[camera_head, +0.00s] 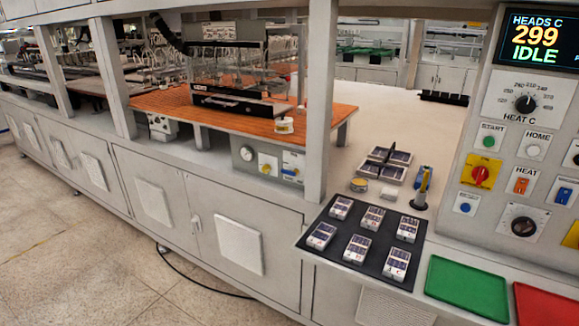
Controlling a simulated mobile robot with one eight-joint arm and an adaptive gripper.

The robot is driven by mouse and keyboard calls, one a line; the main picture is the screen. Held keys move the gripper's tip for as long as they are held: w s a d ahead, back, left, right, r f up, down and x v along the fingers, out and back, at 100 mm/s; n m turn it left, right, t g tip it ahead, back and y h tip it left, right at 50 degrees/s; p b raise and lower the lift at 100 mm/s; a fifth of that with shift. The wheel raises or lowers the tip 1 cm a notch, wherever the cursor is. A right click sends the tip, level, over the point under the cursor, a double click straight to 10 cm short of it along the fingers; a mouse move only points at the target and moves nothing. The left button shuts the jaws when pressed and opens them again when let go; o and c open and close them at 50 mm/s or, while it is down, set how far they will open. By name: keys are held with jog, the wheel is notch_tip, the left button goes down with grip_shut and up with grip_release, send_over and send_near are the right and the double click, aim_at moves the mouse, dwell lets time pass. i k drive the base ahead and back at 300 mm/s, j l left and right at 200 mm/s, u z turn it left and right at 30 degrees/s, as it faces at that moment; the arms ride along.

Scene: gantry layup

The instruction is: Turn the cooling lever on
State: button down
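My gripper is not in view. No lever has a readable cooling label. Under the orange work surface, a white plate with a blue strip carries a small yellow lever (289,172); its exact position is too small to tell. Left of it are another white plate with a yellow handle (266,169) and a round gauge (247,153). On the right control panel, a blue switch (563,195) sits at the picture's right edge with its label cut off. An orange switch (521,186) marked HEAT is left of it.
The display (538,38) reads HEADS C 299 IDLE. A black tray (349,245) with several cell stacks lies on the counter. A green tray (467,290) and a red tray (545,304) are at front right. A grey post (320,100) stands mid-picture. Floor is open at left, with a black cable (200,284).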

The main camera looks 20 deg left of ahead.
aim_at(295, 172)
jog(key=u, duration=1.1)
jog(key=i+l+u, duration=0.25)
jog(key=i+l, duration=0.15)
jog(key=l, duration=0.25)
jog(key=i+l+u, duration=0.15)
jog(key=l, duration=0.15)
jog(key=i+l+u, duration=0.1)
jog(key=l, duration=0.25)
jog(key=i, duration=0.05)
